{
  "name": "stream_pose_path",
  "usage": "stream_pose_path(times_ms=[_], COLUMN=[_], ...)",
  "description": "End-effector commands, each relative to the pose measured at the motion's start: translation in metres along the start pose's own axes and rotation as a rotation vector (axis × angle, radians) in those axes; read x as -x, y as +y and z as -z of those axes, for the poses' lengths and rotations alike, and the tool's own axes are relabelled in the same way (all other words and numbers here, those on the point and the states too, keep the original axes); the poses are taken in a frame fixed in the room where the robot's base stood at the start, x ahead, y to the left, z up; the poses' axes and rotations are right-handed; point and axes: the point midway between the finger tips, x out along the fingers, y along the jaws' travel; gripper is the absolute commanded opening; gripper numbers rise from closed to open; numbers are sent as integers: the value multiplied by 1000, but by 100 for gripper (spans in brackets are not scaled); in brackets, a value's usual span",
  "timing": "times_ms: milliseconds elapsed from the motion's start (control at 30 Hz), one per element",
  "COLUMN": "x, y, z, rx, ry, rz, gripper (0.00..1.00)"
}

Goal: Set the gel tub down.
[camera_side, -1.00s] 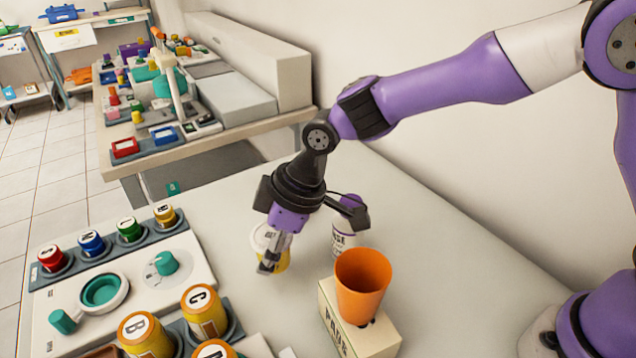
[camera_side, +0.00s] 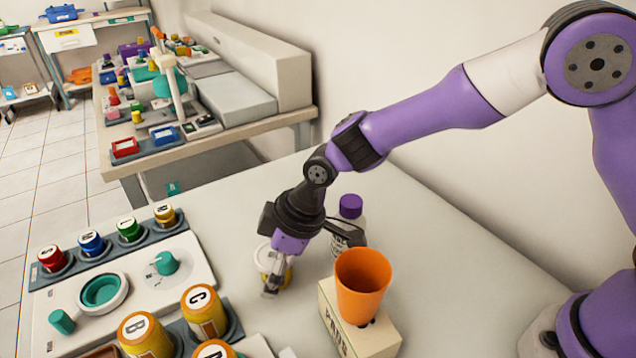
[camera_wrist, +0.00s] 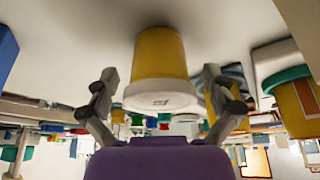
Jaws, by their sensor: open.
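The gel tub (camera_side: 289,274), yellow with a white lid, stands upright on the bare table left of the white bottle. In the side view my gripper (camera_side: 270,291) partly hides it. In the wrist view, which is upside down, the tub (camera_wrist: 158,55) stands between the two fingers of my gripper (camera_wrist: 158,78). The fingers are spread, with a visible gap on each side of the tub, and its base meets the table.
A white bottle with a purple cap (camera_side: 350,206) stands close behind my gripper. An orange cup (camera_side: 362,283) sits on a cream box (camera_side: 376,339) at the right. A panel with colored jars (camera_side: 190,262) lies to the left.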

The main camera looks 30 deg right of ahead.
Motion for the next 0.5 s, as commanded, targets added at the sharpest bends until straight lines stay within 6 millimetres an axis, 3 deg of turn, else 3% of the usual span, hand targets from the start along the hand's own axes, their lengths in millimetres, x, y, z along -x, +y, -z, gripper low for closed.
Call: stream_pose_path(times_ms=[267, 500], x=[5, 52], y=[0, 1], z=[2, 3], rx=[0, -1], ry=[2, 6], rz=[-1, -3], gripper=[98, 98])
